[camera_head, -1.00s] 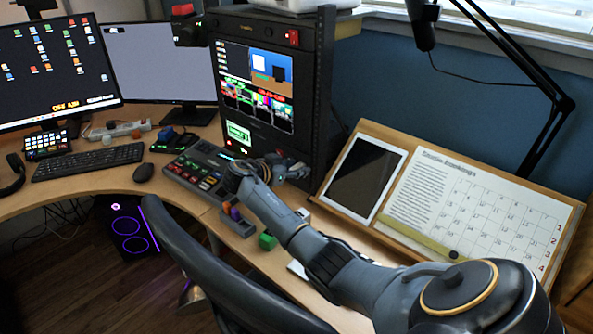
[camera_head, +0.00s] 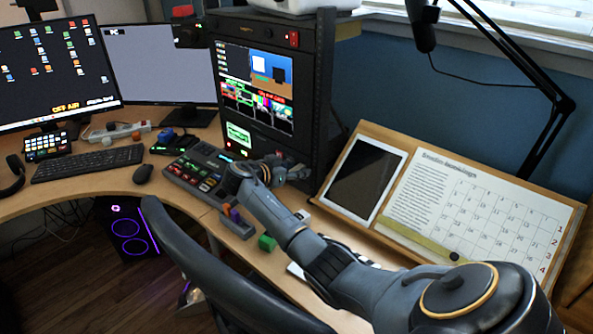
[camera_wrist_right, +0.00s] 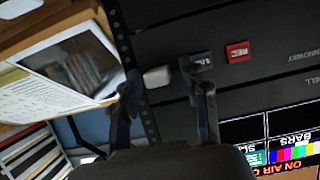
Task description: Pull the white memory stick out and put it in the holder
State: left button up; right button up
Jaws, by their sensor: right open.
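The white memory stick (camera_wrist_right: 157,77) sticks out of the dark rack panel in the right wrist view. My right gripper (camera_wrist_right: 165,80) is open, with one finger on either side of it in the picture; contact cannot be told. A dark stick (camera_wrist_right: 200,60) and a red one (camera_wrist_right: 238,52) sit beside it, the dark one partly behind a finger. In the head view my right gripper (camera_head: 286,171) is at the rack's lower front, and the white stick cannot be made out. A small grey tray (camera_head: 238,229) with a purple item, possibly the holder, stands on the desk. My left gripper is not in view.
The rack (camera_head: 264,28) stands behind the control panel (camera_head: 195,175). A green block (camera_head: 267,241) is beside the grey tray. A tablet (camera_head: 367,177) and a calendar board (camera_head: 470,215) lean at the right. A chair back (camera_head: 220,270) stands in front of the desk.

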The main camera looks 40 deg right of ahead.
dwell(0.4)
grip_shut()
jog(key=shift+a, duration=0.15)
jog(key=shift+s+a+p, duration=0.15)
jog(key=shift+a, duration=1.3)
jog(key=shift+s+a+p, duration=0.1)
jog(key=shift+a+p, duration=0.05)
jog(key=shift+a, duration=1.25)
